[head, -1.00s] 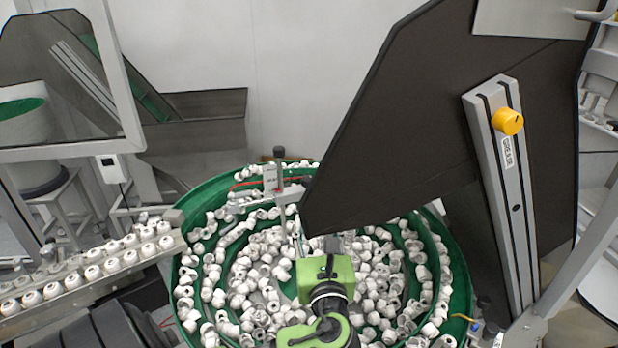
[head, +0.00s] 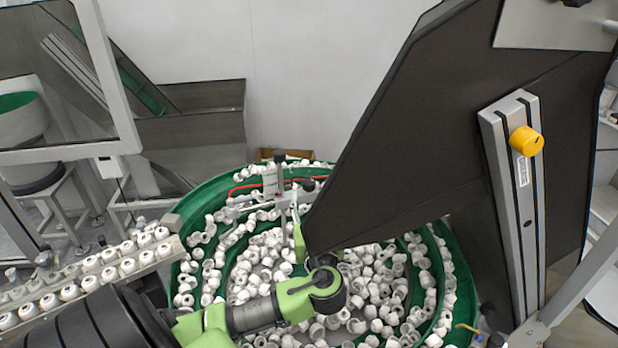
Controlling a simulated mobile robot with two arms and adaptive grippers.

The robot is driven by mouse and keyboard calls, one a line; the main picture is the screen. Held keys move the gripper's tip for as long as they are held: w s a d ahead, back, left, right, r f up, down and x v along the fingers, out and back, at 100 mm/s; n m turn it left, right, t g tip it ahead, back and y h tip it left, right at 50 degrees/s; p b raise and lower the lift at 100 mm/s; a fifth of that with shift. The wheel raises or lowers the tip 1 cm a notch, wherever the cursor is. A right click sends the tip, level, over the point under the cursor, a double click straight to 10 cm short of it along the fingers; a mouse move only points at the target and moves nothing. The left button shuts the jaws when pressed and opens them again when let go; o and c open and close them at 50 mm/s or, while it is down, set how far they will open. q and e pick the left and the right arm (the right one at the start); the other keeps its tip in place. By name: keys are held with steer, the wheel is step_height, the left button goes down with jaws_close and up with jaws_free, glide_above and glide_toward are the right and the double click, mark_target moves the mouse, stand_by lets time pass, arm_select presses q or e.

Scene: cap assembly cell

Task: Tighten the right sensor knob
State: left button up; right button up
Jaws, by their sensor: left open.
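A sensor bracket (head: 271,183) stands over the green bowl at its far side. A dark knob tops its post (head: 279,156), and another dark knob (head: 308,184) sits to the right of it, close to the dark panel's edge. My left gripper (head: 298,236) is open, just below the right knob and apart from it in the picture. Part of the gripper is hidden behind its own green arm link and the dark panel. My right gripper is not in view.
The green bowl feeder (head: 463,292) is full of white caps. A large dark panel (head: 440,130) leans over its right side, with a rail bearing a yellow knob (head: 526,141). A chute of caps (head: 95,272) lies at left.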

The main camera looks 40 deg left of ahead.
mark_target(309, 188)
arm_select(q)
steer(key=p+x, duration=0.1)
steer(key=x, duration=0.4)
steer(key=shift+w+a, duration=0.15)
steer(key=shift+a, duration=0.1)
steer(key=shift+w+a, duration=0.2)
steer(key=c, duration=1.1)
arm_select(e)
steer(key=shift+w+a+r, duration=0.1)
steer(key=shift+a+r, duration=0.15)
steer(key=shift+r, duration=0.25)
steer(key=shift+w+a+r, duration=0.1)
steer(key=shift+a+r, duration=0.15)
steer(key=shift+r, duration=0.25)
